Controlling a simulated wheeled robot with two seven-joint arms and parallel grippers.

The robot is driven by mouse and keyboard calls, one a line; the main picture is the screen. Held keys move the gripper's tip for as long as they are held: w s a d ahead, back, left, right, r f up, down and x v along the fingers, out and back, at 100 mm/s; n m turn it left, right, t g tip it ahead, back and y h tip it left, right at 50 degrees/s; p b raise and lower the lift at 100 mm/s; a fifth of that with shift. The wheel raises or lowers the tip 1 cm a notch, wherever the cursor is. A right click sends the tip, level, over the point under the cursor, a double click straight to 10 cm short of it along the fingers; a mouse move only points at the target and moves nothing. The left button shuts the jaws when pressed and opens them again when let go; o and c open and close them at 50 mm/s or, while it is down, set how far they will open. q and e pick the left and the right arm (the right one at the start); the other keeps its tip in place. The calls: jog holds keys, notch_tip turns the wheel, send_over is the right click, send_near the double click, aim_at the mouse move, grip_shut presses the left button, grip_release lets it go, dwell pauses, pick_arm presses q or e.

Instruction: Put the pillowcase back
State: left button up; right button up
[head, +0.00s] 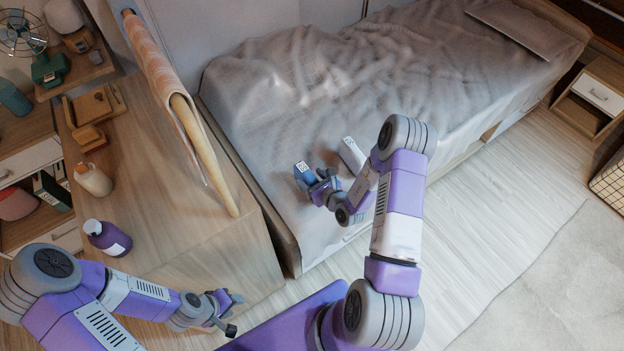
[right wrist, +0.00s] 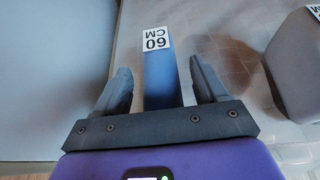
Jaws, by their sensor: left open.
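A blue flat item with a white label (head: 303,172) stands on the grey bed sheet (head: 265,140). It also shows in the right wrist view, with a "60 CM" label on its end (right wrist: 162,75). I cannot tell for sure that it is the pillowcase. My right gripper (head: 319,180) is open, with the blue item between its fingers. In the right wrist view, gaps show between the item and both fingers (right wrist: 162,82). My left gripper (head: 234,311) is open and empty, low in front of the wooden cabinet.
A grey item with a label (head: 351,155) is on the bed right of the blue one. A patterned cloth (head: 160,70) hangs on a curved wooden rail. The cabinet top (head: 170,195) holds a purple bottle (head: 107,238) and a cream bottle (head: 93,180). A pillow (head: 522,28) lies far right.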

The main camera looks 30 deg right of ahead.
jog(key=shift+r, duration=0.2)
jog(key=shift+s+r+p, duration=0.15)
jog(key=shift+s+p, duration=0.15)
jog(key=shift+s, duration=0.05)
jog(key=p+v, duration=0.2)
jog(key=v, duration=0.9)
jog(key=shift+s, duration=0.1)
